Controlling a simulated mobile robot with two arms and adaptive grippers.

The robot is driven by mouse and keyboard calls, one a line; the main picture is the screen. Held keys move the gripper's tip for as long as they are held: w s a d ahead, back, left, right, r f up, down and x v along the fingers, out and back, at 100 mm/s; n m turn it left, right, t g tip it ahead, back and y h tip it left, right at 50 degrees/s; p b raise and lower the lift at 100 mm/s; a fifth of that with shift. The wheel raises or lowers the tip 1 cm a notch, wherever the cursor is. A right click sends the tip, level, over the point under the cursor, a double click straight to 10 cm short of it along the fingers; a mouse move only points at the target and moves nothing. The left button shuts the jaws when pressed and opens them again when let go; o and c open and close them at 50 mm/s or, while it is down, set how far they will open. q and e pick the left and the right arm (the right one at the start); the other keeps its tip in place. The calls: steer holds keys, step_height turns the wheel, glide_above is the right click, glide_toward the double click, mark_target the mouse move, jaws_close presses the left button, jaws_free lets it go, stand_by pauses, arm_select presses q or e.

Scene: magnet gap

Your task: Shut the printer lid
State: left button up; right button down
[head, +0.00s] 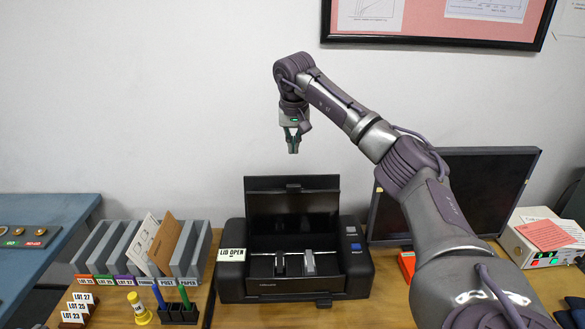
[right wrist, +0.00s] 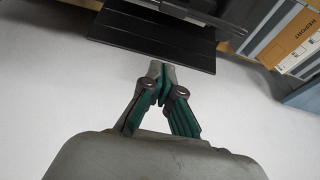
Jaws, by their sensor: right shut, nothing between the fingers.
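The black printer (head: 296,250) stands on the wooden table in the head view. Its lid (head: 292,203) is raised upright at the back, and the open interior shows. A "LID OPEN" label (head: 232,254) is on the printer's left side. My right gripper (head: 293,150) points down above the raised lid, apart from it, near the wall. Its fingers are shut and empty. In the right wrist view, the green-padded fingertips (right wrist: 162,77) meet, and the dark lid panel (right wrist: 155,42) lies beyond them. My left gripper is not in view.
A row of grey file holders (head: 150,246) stands left of the printer, with a pen holder (head: 178,312) and a yellow-capped item (head: 139,308) in front. A dark monitor (head: 480,190) stands at right behind my arm. A white box (head: 545,238) is at the far right.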

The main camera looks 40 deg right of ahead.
steer(key=p+x, duration=0.2)
steer(key=x, duration=0.8)
arm_select(q)
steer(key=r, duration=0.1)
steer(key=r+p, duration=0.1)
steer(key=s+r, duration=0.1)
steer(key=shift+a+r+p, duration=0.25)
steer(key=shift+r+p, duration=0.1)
steer(key=shift+p, duration=0.05)
arm_select(e)
steer(key=s+a, duration=0.2)
steer(key=s, duration=0.1)
steer(key=shift+a+r, duration=0.35)
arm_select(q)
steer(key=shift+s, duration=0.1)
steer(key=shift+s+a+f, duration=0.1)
